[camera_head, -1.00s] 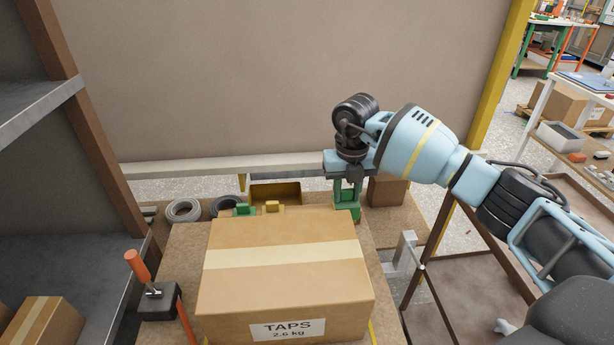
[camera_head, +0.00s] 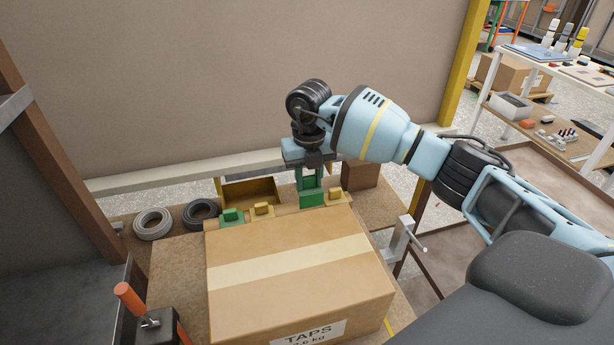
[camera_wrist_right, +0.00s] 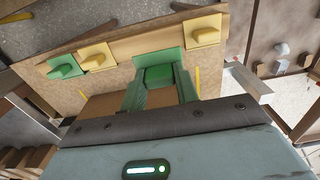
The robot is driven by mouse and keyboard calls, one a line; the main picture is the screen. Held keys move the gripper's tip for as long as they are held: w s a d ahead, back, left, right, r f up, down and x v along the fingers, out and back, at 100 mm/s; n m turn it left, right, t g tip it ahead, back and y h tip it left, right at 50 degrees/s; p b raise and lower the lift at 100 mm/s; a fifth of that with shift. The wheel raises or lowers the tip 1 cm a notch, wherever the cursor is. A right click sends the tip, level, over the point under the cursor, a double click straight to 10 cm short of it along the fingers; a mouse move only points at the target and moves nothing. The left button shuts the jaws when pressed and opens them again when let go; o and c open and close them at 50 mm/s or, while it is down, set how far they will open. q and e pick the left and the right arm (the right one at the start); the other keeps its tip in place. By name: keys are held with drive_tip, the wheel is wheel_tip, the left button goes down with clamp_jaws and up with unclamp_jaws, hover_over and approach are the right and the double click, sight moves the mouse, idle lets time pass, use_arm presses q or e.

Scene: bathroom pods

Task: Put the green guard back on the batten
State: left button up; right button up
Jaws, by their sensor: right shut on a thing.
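My right gripper (camera_head: 309,182) is shut on a green guard (camera_head: 312,198), with its fingers pointing down at the far edge of the taps carton. In the right wrist view the guard (camera_wrist_right: 160,76) sits between the fingertips, in front of the wooden batten (camera_wrist_right: 130,45). I cannot tell whether it is seated on the batten or just above it. Another green guard (camera_wrist_right: 65,67) and a yellow guard (camera_wrist_right: 95,57) are on the batten to its left, and a second yellow guard (camera_wrist_right: 203,37) is to its right. My left gripper is not in view.
The taps carton (camera_head: 290,262) stands in front of the batten. Behind are a yellow bin (camera_head: 250,190), a small brown box (camera_head: 360,174) and two coils (camera_head: 152,223). An orange-handled tool (camera_head: 133,300) stands at front left. A metal bracket (camera_head: 402,240) is at right.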

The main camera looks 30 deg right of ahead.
drive_tip(key=shift+w+f+b, duration=0.1)
drive_tip(key=shift+f+b, duration=0.4)
drive_tip(key=shift+f, duration=0.45)
drive_tip(key=shift+w+f+b, duration=0.1)
drive_tip(key=shift+f+b, duration=0.8)
drive_tip(key=shift+f, duration=0.6)
drive_tip(key=shift+f+b, duration=0.55)
drive_tip(key=shift+f, duration=0.25)
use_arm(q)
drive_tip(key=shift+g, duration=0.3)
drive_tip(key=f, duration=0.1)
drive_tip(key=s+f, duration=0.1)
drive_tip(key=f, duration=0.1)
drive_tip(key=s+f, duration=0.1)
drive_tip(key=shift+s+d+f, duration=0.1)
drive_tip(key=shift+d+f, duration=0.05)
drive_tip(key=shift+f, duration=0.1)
use_arm(e)
drive_tip(key=shift+w, duration=0.25)
drive_tip(key=shift+w, duration=0.1)
drive_tip(key=o, duration=1.1)
drive_tip(key=shift+c, duration=0.2)
